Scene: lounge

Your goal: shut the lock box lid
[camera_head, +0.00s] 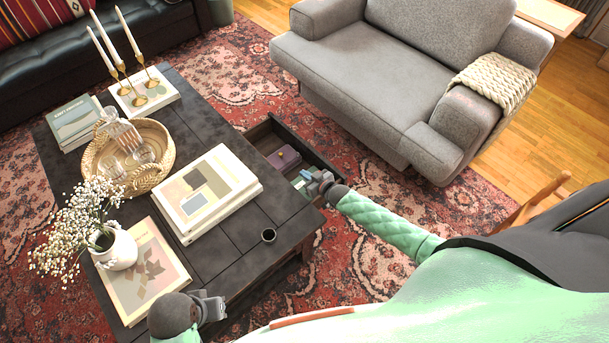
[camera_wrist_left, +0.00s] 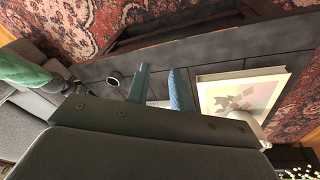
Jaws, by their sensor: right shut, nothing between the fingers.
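A small purple box (camera_head: 284,158) with a gold-coloured detail on it lies in the open drawer (camera_head: 262,133) of the dark coffee table. It is too small to tell how its lid stands; I take it for the lock box. My right gripper (camera_head: 314,184) is shut and empty over the drawer's near end, to the lower right of the box and apart from it. My left gripper (camera_head: 213,306) is near the table's front edge, far from the box. In the left wrist view its two fingers (camera_wrist_left: 161,72) stand apart with nothing between them.
A grey armchair (camera_head: 350,80) stands behind the drawer, with patterned rug between.

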